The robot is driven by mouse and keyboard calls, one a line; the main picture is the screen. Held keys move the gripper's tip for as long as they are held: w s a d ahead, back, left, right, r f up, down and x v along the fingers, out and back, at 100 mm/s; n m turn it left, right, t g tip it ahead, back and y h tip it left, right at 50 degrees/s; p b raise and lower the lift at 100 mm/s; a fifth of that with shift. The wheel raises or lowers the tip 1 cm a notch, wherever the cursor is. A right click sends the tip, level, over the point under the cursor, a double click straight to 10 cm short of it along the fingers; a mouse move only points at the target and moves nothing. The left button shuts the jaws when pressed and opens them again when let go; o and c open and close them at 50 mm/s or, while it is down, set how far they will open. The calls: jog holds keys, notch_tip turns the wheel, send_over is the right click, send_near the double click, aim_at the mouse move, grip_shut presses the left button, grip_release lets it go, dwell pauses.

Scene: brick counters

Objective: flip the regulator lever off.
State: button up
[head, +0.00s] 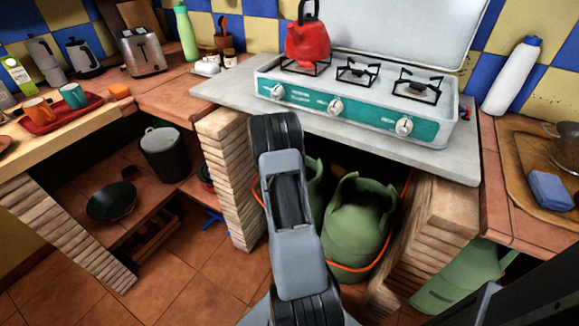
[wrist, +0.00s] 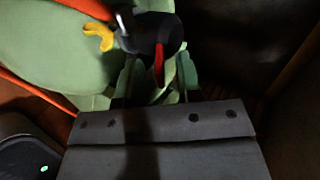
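In the wrist view, a dark regulator body (wrist: 152,32) sits at the top of a green gas cylinder (wrist: 45,50). A red lever-like strip (wrist: 159,64) hangs from its lower side, and a yellow piece (wrist: 98,37) sticks out to the left. My gripper (wrist: 158,76) is open just below the regulator, with one finger on each side of the red strip. I cannot tell whether a finger touches it. In the head view, my arm hides the gripper and regulator. The green cylinders (head: 358,222) stand under the stove counter.
An orange hose (head: 350,267) runs around the cylinders and crosses the left of the wrist view. Brick pillars (head: 228,180) bound the cylinder bay on both sides. A stove (head: 355,100) with a red kettle (head: 308,42) stands above. The tiled floor at left is mostly free.

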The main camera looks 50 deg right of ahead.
jog(key=shift+d+f, duration=0.15)
jog(key=shift+d, duration=0.15)
grip_shut()
dwell(0.3)
